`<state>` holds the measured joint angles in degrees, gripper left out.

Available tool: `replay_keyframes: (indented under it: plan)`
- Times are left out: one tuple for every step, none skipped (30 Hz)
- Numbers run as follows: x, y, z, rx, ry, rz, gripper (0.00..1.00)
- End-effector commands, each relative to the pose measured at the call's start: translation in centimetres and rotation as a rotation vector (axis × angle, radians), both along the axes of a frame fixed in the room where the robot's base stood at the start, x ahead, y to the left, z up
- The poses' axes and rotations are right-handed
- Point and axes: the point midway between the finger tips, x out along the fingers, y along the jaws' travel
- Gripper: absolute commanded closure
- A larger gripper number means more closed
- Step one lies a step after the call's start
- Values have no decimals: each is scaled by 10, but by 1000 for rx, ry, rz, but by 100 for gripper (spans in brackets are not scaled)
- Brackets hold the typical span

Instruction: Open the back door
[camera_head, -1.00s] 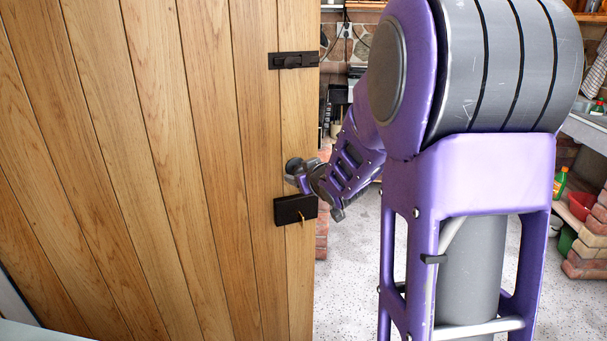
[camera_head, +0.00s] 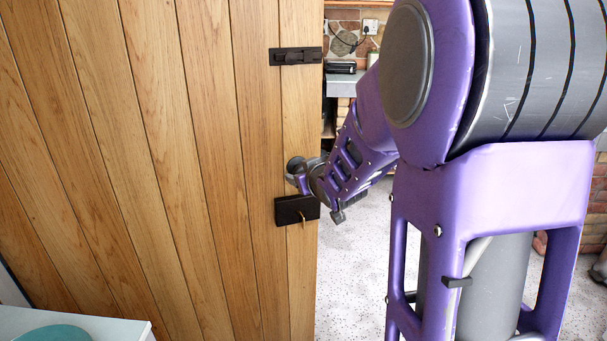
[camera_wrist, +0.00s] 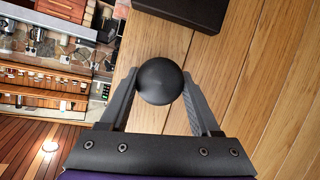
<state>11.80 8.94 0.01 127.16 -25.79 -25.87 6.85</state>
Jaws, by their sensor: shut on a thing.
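The back door (camera_head: 215,150) is made of vertical wooden planks and fills the left of the head view. Its free edge stands away from a frame, with a room visible past it. A black bolt (camera_head: 296,56) is high on the door, and a black lock box (camera_head: 297,209) with a small brass key sits lower. A round dark knob (camera_wrist: 160,81) shows in the wrist view, between the two fingers of my gripper (camera_wrist: 158,98). The fingers are shut on the knob. In the head view my gripper (camera_head: 303,180) reaches the door edge just above the lock box.
A pale counter corner (camera_head: 80,325) with a teal round item is at the lower left, near the door. Speckled floor (camera_head: 355,260) is open right of the door edge. Brickwork (camera_head: 595,200) stands at the far right.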

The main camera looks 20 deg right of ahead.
Motion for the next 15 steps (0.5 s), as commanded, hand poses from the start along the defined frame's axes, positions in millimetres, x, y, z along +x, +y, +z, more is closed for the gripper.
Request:
replay_keyframes:
  plan:
    - [0,-1,0,-1,0,-1,100]
    - [0,-1,0,-1,0,-1,100]
    - [0,-1,0,-1,0,-1,100]
    - [0,-1,0,-1,0,-1,100]
    - [0,-1,0,-1,0,-1,100]
    - [0,-1,0,-1,0,-1,100]
    - [0,-1,0,-1,0,-1,100]
    - [0,-1,0,-1,0,-1,100]
    - [0,-1,0,-1,0,-1,100]
    - [0,-1,0,-1,0,-1,100]
    - [0,-1,0,-1,-1,0,100]
    - [0,-1,0,-1,-1,0,33]
    - [0,-1,0,-1,-1,0,27]
    - [0,-1,0,-1,-1,0,22]
    - [0,-1,0,-1,-1,0,15]
